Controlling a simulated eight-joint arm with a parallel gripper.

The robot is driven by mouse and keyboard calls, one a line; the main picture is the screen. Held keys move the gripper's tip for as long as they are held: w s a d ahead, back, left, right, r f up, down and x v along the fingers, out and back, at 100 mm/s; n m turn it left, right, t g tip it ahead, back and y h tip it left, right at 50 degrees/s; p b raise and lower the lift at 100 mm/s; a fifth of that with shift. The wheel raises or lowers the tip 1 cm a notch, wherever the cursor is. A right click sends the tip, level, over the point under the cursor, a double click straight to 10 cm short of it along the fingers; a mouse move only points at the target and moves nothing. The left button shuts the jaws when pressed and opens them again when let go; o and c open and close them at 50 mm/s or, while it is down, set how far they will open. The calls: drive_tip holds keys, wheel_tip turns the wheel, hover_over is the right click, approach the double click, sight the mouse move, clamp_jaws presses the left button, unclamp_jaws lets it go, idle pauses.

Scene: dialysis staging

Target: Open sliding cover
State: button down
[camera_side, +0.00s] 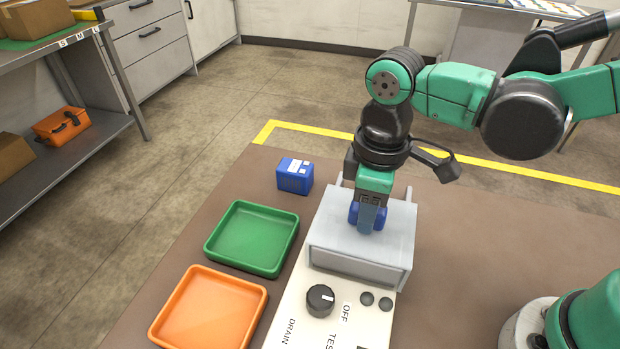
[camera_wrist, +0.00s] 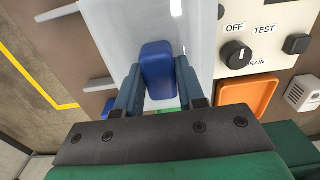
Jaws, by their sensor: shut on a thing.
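The sliding cover (camera_side: 335,222) is a pale grey, boxy hood on the cream panel (camera_side: 293,312), behind the black knob. My gripper (camera_side: 368,208) points down over the cover, shut on the handle with one finger on each side, as the wrist view (camera_wrist: 158,80) shows. Two rails (camera_wrist: 58,12) stick out past the cover's far edge. What lies under the cover cannot be made out.
The black knob (camera_side: 320,298) and two dark buttons (camera_side: 367,298) sit in front of the cover. A green tray (camera_side: 212,245), an orange tray (camera_side: 160,325) and a blue box (camera_side: 295,177) are to the left. The brown table (camera_side: 480,230) is clear to the right.

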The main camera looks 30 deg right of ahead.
drive_tip(key=w+d, duration=0.7)
drive_tip(key=shift+w, duration=0.15)
drive_tip(key=c, duration=0.5)
unclamp_jaws()
wheel_tip(320, 180, up, 6)
drive_tip(key=shift+f, duration=0.15)
drive_tip(key=s+d+m+t, duration=0.2)
drive_tip(key=m, duration=0.1)
drive_tip(key=s+d+f+m+t, duration=0.1)
drive_tip(key=s+d+m+t, duration=0.1)
drive_tip(key=m, duration=0.1)
drive_tip(key=s+d+m+t, duration=0.2)
drive_tip(key=m+t, duration=0.1)
drive_tip(key=shift+s+d+f, duration=0.1)
drive_tip(key=shift+s+f, duration=0.1)
